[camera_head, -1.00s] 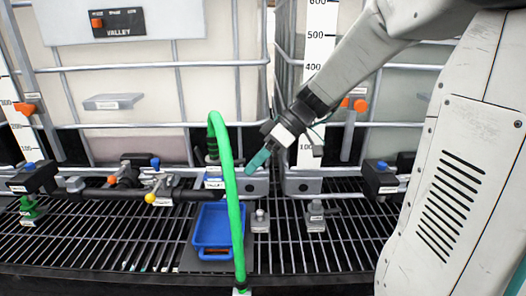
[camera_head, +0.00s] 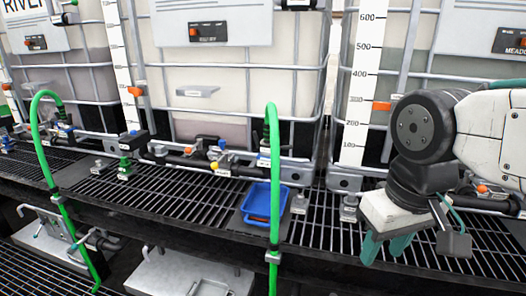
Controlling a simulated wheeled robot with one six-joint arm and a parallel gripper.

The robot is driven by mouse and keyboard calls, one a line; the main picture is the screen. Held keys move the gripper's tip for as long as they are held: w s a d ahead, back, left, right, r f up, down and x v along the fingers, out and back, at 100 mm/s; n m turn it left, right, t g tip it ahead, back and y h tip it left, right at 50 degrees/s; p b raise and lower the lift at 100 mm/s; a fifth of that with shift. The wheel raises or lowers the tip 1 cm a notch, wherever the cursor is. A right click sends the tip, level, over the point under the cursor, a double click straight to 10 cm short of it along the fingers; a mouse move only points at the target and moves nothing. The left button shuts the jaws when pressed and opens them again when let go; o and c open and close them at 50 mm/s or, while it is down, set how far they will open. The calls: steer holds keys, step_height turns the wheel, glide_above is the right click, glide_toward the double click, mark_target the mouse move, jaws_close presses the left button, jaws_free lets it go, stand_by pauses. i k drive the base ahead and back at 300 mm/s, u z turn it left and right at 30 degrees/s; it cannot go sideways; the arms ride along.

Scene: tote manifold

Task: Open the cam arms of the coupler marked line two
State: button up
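I cannot read any label as line two, so I cannot tell which coupler it is. A green hose (camera_head: 274,190) arches in the middle, with its upper end by a tote outlet. A grey fitting (camera_head: 273,257) sits lower on it. Another green hose (camera_head: 50,185) stands at left, with a grey fitting (camera_head: 56,198). A green coupler (camera_head: 125,170) stands on the grating below a dark valve block (camera_head: 134,140). Cam arms are too small to make out. My gripper (camera_head: 386,247) points down at right, its teal fingers slightly apart with nothing seen between them.
Caged totes (camera_head: 240,80) line the back. Pipework with coloured valve handles (camera_head: 222,145) runs in front of the totes. Open grating lies left of the tray.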

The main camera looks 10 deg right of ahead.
mark_target(255, 137)
steer(key=z, duration=0.05)
steer(key=k, duration=0.6)
steer(key=u, duration=0.95)
steer(key=i, duration=1.5)
steer(key=z, duration=0.75)
